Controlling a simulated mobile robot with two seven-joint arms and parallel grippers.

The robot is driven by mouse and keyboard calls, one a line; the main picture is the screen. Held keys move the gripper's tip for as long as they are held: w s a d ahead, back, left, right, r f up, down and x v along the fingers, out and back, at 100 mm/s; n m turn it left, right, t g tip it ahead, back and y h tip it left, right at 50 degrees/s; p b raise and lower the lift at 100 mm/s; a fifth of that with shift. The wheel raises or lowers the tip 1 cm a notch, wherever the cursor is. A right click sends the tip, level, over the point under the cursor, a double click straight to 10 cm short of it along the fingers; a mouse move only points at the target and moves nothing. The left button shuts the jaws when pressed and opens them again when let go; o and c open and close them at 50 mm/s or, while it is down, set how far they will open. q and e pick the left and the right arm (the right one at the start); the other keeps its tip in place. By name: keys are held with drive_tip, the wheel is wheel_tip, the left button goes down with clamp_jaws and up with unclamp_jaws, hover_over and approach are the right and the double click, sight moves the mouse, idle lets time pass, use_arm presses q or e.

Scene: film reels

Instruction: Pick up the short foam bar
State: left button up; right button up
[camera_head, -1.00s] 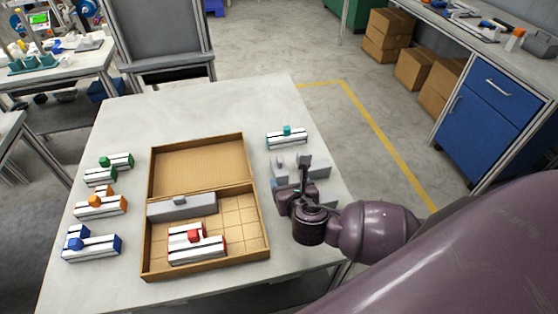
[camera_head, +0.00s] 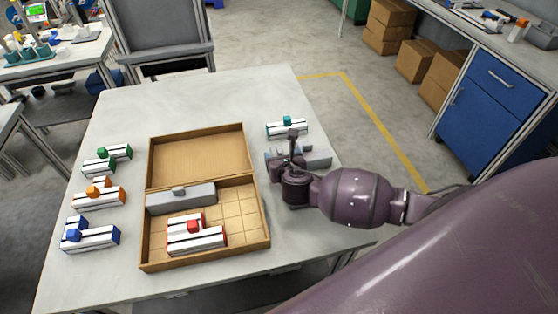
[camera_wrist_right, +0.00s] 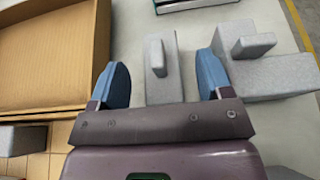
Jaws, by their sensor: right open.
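A short grey foam bar (camera_wrist_right: 174,68) with a small raised grip stands on the table in the right wrist view, between the two blue fingers of my right gripper (camera_wrist_right: 161,62). The fingers are open, with a gap on each side of the bar. A larger grey foam piece (camera_wrist_right: 268,78) with its own grip lies just right of the right finger. In the head view my right gripper (camera_head: 288,160) is over the grey foam pieces (camera_head: 317,157) at the table's right side and partly hides them. My left gripper is not in view.
A wooden case (camera_head: 258,232) lies open mid-table, holding a long grey bar (camera_head: 180,199) and red-marked white bars (camera_head: 196,238). Green, orange and blue-marked bars (camera_head: 90,238) lie at left. A teal-marked bar (camera_head: 288,128) is behind my gripper. The table's far part is clear.

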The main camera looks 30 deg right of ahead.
drive_tip(key=shift+w+d+f, duration=0.1)
drive_tip(key=shift+w, duration=0.15)
drive_tip(key=shift+c, duration=0.3)
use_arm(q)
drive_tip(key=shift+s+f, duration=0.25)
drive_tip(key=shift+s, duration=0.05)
use_arm(e)
drive_tip(key=c, duration=0.9)
drive_tip(key=shift+c, duration=0.2)
